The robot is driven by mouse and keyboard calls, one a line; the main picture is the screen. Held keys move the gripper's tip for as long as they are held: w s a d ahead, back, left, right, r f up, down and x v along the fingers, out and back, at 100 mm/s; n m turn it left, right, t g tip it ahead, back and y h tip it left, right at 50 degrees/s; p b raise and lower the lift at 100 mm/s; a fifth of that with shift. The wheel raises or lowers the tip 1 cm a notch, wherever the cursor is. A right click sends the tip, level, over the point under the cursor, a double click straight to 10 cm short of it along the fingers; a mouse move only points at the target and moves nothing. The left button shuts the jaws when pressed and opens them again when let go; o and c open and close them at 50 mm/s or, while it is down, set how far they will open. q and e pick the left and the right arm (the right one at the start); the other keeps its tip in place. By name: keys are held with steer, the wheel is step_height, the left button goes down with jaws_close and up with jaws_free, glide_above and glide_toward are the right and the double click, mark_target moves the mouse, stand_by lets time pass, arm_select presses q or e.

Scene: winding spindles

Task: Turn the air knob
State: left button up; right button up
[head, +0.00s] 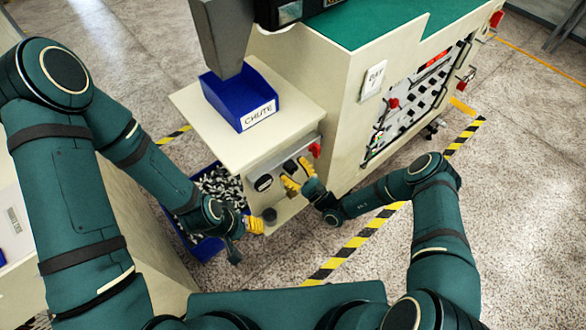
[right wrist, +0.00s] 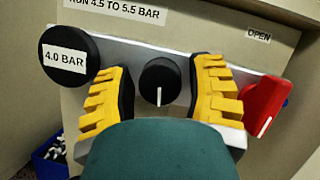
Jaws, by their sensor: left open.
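The air knob (right wrist: 160,82) is round and black, and its white line points down in the right wrist view. It sits on a grey panel strip between a round black gauge reading 4.0 BAR (right wrist: 68,55) and a red lever (right wrist: 262,104). My right gripper (right wrist: 163,70) is open, with one yellow finger on each side of the knob and a visible gap to it. In the head view my right gripper (head: 295,172) is at the panel front. My left gripper (head: 254,225) is open, lower and to the left, near a small black round part (head: 269,214).
A label above the panel reads "RUN 4.5 TO 5.5 BAR" (right wrist: 115,10); an "OPEN" label (right wrist: 259,35) is above the lever. A blue CHUTE tray (head: 240,97) stands on top. A blue bin of small metal parts (head: 208,250) is on the floor below.

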steer(key=c, duration=0.7)
steer(key=shift+m, duration=0.5)
steer(key=shift+o, duration=0.2)
steer(key=m+t+h, duration=0.1)
steer(key=m, duration=0.2)
steer(key=m+t+h, duration=0.1)
steer(key=m, duration=0.2)
steer(key=shift+m+t+h+b, duration=0.3)
steer(key=shift+t+h, duration=0.1)
steer(key=m+h, duration=0.2)
steer(key=m, duration=0.2)
steer(key=m+t+h+p, duration=0.1)
steer(key=m, duration=0.3)
steer(key=shift+d+h, duration=0.1)
steer(key=shift+h, duration=0.3)
steer(key=o, duration=1.2)
